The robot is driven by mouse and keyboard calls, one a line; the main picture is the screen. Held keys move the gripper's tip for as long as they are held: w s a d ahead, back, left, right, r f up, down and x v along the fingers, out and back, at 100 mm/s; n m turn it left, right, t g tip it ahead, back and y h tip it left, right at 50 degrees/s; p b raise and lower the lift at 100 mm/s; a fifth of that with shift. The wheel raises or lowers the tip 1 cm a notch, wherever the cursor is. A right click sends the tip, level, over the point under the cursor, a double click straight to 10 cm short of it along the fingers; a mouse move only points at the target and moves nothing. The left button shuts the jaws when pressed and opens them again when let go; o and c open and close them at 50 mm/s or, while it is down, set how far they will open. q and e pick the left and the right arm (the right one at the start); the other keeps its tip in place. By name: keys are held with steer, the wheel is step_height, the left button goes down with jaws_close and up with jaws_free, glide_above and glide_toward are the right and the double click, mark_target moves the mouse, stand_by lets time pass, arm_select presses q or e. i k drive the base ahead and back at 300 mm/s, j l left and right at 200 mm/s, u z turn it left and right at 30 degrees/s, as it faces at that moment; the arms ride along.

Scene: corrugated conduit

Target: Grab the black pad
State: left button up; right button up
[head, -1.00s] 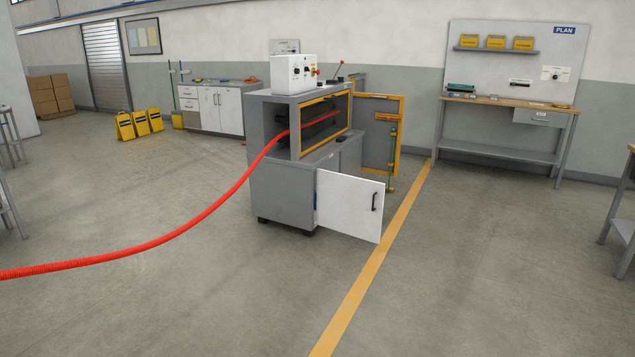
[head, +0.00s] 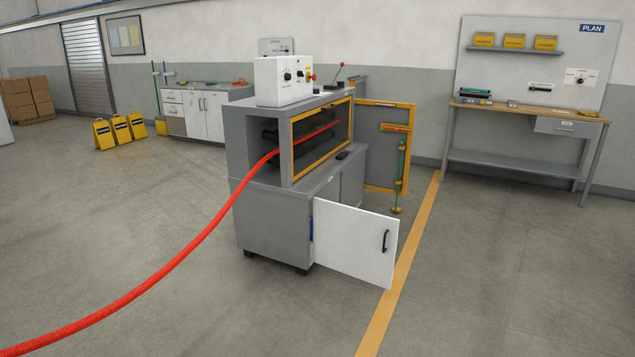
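A small black object (head: 342,155), which may be the black pad, lies on the grey ledge at the front of the machine, below its orange-framed opening. It is too small to make out in detail. The grey machine (head: 262,215) stands ahead of me, near the middle of the head view. Neither of my grippers is in view.
A red corrugated conduit (head: 175,262) runs from the machine down to the lower left. A white cabinet door (head: 352,243) hangs open at the front. An orange-framed door (head: 386,170) stands open behind. A workbench (head: 525,112) stands at the right.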

mark_target(340, 157)
steer(key=i, duration=1.6)
steer(key=i+j, duration=0.1)
steer(key=i, duration=1.55)
steer(key=i+j+z, duration=0.15)
steer(key=i+z, duration=0.3)
steer(key=i, duration=0.5)
